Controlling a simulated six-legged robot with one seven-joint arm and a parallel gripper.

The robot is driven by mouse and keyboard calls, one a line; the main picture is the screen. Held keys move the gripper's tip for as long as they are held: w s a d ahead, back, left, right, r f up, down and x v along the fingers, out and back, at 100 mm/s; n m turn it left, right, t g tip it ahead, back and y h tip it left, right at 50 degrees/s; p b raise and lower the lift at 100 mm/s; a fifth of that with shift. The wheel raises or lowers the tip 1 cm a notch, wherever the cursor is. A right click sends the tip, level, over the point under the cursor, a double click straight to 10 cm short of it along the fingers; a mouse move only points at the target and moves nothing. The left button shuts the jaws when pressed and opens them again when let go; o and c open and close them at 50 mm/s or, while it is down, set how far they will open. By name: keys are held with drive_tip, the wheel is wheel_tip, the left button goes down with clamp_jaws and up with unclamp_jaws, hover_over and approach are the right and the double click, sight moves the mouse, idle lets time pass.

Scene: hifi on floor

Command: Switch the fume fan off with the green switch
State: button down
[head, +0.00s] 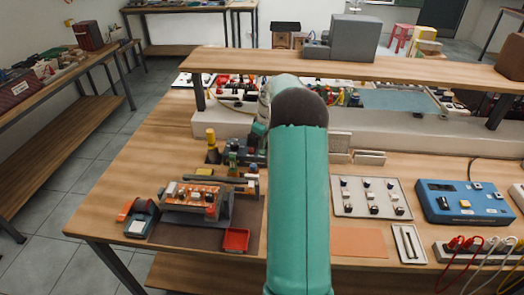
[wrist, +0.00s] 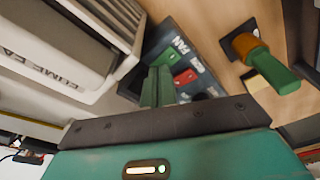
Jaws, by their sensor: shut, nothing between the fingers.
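In the wrist view the white fume fan unit (wrist: 60,48), with dark slats and a label reading "FUME FA…", fills the upper left. Beside it is a dark switch box (wrist: 190,52) marked "FAN", with a green switch (wrist: 169,57) and a red switch (wrist: 187,77). My gripper (wrist: 159,70) is shut and empty. Its green fingertips are beside the green switch and overlap its near edge in the picture; I cannot tell whether they touch it.
In the head view the wooden bench holds an orange circuit board in a holder (head: 195,200), a red tray (head: 236,239), a white switch panel (head: 371,197) and a blue instrument (head: 464,202). A raised shelf (head: 420,72) spans behind.

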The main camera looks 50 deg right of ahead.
drive_tip(key=shift+f, duration=0.15)
drive_tip(key=shift+r, duration=3.55)
